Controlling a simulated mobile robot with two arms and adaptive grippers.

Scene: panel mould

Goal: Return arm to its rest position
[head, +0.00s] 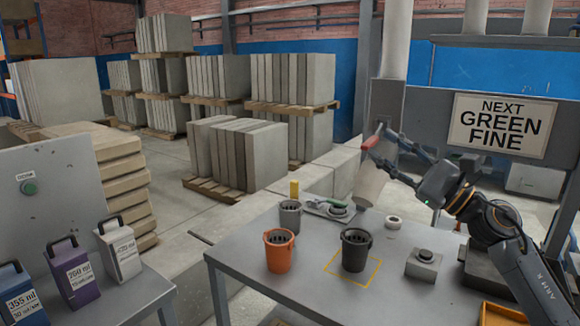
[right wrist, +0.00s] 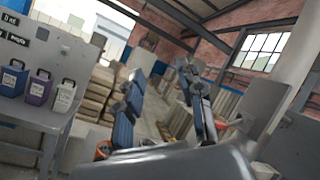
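My right arm comes in from the right in the head view. Its gripper (head: 377,144) is open, with its two fingers spread around the level of a red handle (head: 368,143) under the hanging grey pipe. In the right wrist view the open fingers (right wrist: 165,92) have nothing between them close by. The red handle (right wrist: 229,126) shows there to the right of the right finger, so I see no grip on it. My left arm and gripper are not in view.
The grey table (head: 235,257) below holds an orange bucket (head: 279,252), a dark bucket (head: 356,252) at a yellow outlined square, a grey bucket (head: 290,217) and a button box (head: 423,264). A sign panel (head: 500,126) stands behind my right arm. Jugs (head: 120,251) stand at left.

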